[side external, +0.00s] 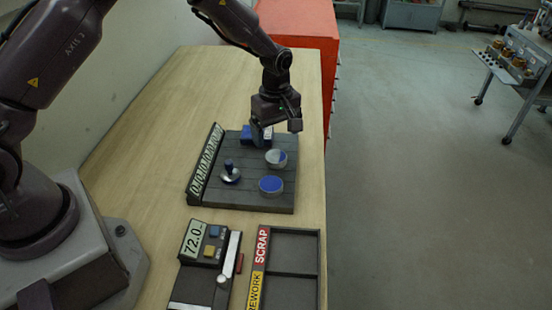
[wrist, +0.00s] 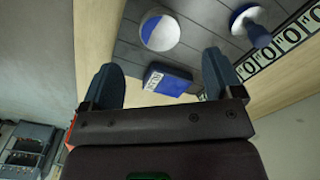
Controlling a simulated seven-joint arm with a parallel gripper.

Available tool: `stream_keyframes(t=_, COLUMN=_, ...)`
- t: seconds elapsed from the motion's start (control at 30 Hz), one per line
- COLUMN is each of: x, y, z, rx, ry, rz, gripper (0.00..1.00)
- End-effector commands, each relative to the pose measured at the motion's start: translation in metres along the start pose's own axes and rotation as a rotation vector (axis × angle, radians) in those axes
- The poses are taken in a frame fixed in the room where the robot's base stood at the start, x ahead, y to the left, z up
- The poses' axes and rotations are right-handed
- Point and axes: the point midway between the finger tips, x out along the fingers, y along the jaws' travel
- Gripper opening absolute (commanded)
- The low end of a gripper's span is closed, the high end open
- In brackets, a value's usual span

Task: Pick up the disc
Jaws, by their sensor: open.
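Two round pieces lie on a dark slatted board (side external: 255,200). One is a disc split blue and white (side external: 276,158); the other is a blue-faced round piece with a pale rim (side external: 271,185). Which one the task means I cannot tell. One blue-and-white round piece (wrist: 160,30) shows in the wrist view, beyond my fingertips. My gripper (side external: 262,137) is low over the far part of the board, beside a blue labelled block (side external: 246,134). In the wrist view my gripper (wrist: 162,75) is open, its fingers apart, with the block (wrist: 168,80) showing between them.
A silver-based piece with a blue knob (side external: 230,173) stands on the board's left. A numbered strip (side external: 206,160) lines the board's left edge. A gauge showing 72.0 (side external: 193,238) and a SCRAP/REWORK tray (side external: 293,231) sit nearer.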

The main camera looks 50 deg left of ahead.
Motion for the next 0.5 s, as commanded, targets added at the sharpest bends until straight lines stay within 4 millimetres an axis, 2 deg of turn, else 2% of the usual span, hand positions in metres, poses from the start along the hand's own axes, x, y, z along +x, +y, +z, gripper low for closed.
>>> stream_keyframes(t=0.1, x=0.014, y=0.0, z=0.0, rx=0.001, ry=0.0, rz=-0.001, gripper=0.86)
stream_keyframes(t=0.27, x=0.024, y=0.0, z=0.0, rx=0.001, ry=0.0, rz=-0.001, gripper=0.86)
stream_keyframes(t=0.5, x=0.06, y=0.0, z=-0.001, rx=0.002, ry=0.0, rz=-0.001, gripper=0.86)
